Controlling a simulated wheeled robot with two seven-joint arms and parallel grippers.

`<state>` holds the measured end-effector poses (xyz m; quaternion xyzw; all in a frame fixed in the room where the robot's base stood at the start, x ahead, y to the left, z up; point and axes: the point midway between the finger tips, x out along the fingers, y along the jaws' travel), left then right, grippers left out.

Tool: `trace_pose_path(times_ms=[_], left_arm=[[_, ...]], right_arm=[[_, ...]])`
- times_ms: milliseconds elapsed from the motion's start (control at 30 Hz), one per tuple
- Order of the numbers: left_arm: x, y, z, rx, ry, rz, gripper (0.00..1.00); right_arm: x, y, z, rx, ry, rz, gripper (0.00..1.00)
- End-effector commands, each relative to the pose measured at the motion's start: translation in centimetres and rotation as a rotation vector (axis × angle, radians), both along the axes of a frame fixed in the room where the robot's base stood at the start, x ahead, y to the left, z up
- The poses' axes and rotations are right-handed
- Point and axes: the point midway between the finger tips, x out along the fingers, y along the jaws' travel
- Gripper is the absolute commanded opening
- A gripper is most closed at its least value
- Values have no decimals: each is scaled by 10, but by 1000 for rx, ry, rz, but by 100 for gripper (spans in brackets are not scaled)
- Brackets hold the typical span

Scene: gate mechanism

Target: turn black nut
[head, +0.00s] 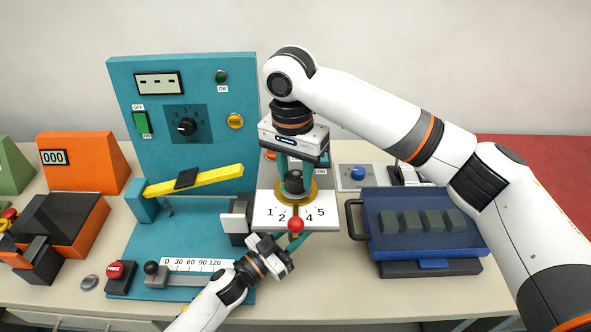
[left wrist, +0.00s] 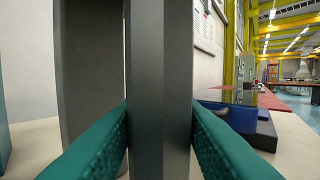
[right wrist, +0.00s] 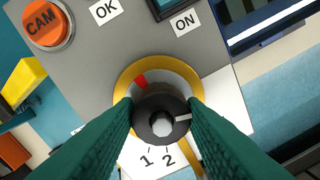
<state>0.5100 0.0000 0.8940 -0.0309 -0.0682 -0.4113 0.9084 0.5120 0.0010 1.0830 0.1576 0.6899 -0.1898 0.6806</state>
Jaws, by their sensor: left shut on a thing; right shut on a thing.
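The black nut (head: 294,184) sits on a gold ring (head: 283,199) above the white numbered plate (head: 265,215). My right gripper (head: 293,172) reaches down from above and is shut on the nut. In the right wrist view, the nut (right wrist: 160,120) lies between both green fingers, with a white mark on its right side and a red mark on the ring behind it. My left gripper (head: 293,238) is below the plate, close to a red ball (head: 296,225). In the left wrist view, its fingers are shut on a dark grey post (left wrist: 160,90).
A teal panel (head: 230,95) with a dial, and a yellow bar (head: 195,180), stand to the left. A blue case (head: 385,225) is at the right. The front right table is clear.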

Motion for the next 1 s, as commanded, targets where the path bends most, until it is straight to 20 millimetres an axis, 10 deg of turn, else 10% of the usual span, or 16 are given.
trace_pose_path(times_ms=[1000], left_arm=[[1,1,0,0,2,2,5]], right_arm=[[0,0,2,-2,-4,875,14]])
